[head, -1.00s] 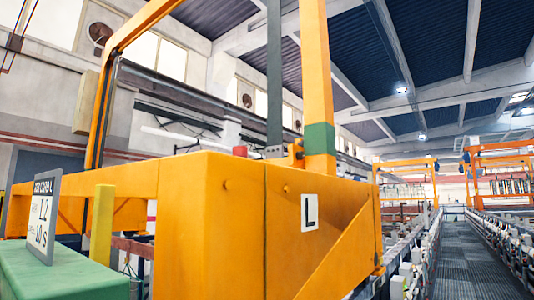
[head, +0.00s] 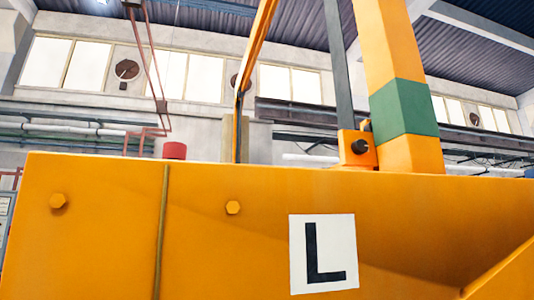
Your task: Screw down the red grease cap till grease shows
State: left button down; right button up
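The red grease cap (head: 175,151) shows just above the top edge of a large orange beam, left of the middle in the head view. Its lower part is hidden behind the beam's edge, and I see no grease around it. Neither of my grippers is in view.
The orange beam (head: 110,220) fills the lower part of the view, with bolt heads and a white plate marked L (head: 323,252) on its face. An orange post with a green band (head: 402,108) and an orange block with a dark knob (head: 357,148) stand right of the cap.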

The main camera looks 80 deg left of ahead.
aim_at(175, 151)
jog(key=i, duration=1.1)
jog(key=u, duration=5.45)
